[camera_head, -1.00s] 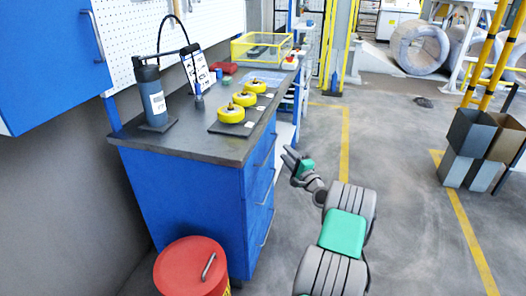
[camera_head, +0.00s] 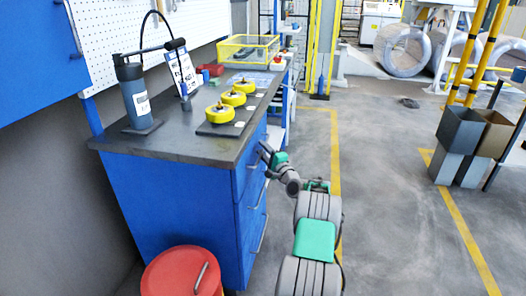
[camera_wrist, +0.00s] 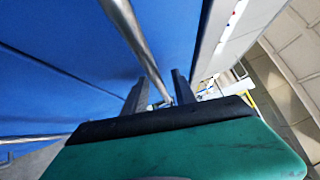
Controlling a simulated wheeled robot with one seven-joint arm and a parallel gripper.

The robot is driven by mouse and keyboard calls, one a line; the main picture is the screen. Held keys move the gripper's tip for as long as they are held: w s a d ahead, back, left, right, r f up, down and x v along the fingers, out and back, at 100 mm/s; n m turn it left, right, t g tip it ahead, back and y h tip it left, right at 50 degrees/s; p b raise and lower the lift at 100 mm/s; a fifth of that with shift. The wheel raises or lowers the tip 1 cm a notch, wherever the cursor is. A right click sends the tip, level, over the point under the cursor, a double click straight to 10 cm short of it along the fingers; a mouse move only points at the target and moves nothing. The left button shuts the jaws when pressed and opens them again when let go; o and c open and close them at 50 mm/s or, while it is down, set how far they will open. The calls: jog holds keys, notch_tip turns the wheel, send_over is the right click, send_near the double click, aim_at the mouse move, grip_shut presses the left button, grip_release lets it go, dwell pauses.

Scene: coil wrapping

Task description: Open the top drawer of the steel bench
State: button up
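The steel bench (camera_head: 165,205) is blue with a dark grey top and stands left of my arm in the head view. Its top drawer (camera_head: 243,176) is a narrow blue front under the bench top and looks shut. My gripper (camera_head: 263,149) is at that front, near the top drawer's handle, which it partly hides. In the wrist view a round metal handle bar (camera_wrist: 128,25) runs down toward the gap between my two dark fingers (camera_wrist: 160,92). The fingers stand apart, with the bar's far end seen between them. Whether they touch it I cannot tell.
Yellow coils (camera_head: 220,112) on a dark board, a grey cylinder (camera_head: 134,95) and a yellow-framed box (camera_head: 252,48) stand on the bench top. A red-lidded bin (camera_head: 180,272) stands at the bench's near end. Open floor (camera_head: 385,220) lies to the right.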

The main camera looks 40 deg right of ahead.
jog(key=shift+c, duration=0.3)
grip_shut()
dwell(1.1)
